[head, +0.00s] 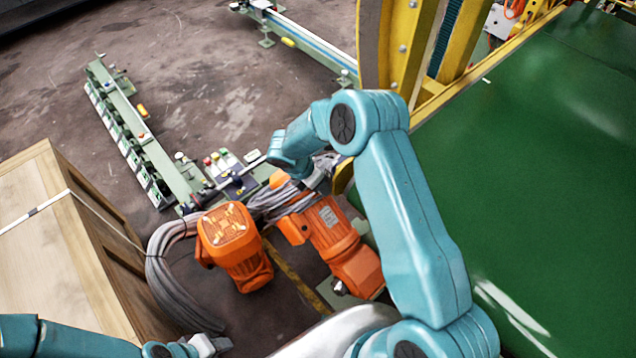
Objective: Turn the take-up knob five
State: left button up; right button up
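I cannot pick out a take-up knob for certain; a small round pale knob (180,156) shows on the green frame rail, but I cannot tell if it is the one. My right arm reaches up from the bottom right and bends down over the orange motors. Its wrist hides most of the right gripper (320,174); only some grey metal shows beside the cables, so its fingers and any contact are unclear. My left gripper (210,344) is low at the bottom edge, near the grey hose and apart from the machine; its fingers are small and partly cut off.
Two orange motors (236,240) (345,250) with grey cables stand in the middle. A wooden crate (60,240) is at the left. A green rail (150,140) crosses open floor.

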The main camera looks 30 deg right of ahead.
jog(key=shift+c, duration=0.7)
jog(key=shift+f+b, duration=0.15)
jog(key=shift+b, duration=0.4)
jog(key=t+b, duration=0.2)
jog(key=b, duration=0.4)
jog(key=t+b, duration=0.2)
jog(key=b, duration=0.4)
jog(key=s+m+t+b, duration=0.1)
jog(key=t+b, duration=0.1)
jog(key=b, duration=0.5)
jog(key=shift+d+f+y, duration=0.1)
jog(key=shift+f+y, duration=0.2)
jog(key=shift+y, duration=0.1)
jog(key=shift+r+t+b, duration=0.3)
jog(key=shift+b, duration=0.7)
jog(key=shift+r, duration=0.1)
jog(key=o, duration=1.1)
jog(key=shift+c, duration=0.2)
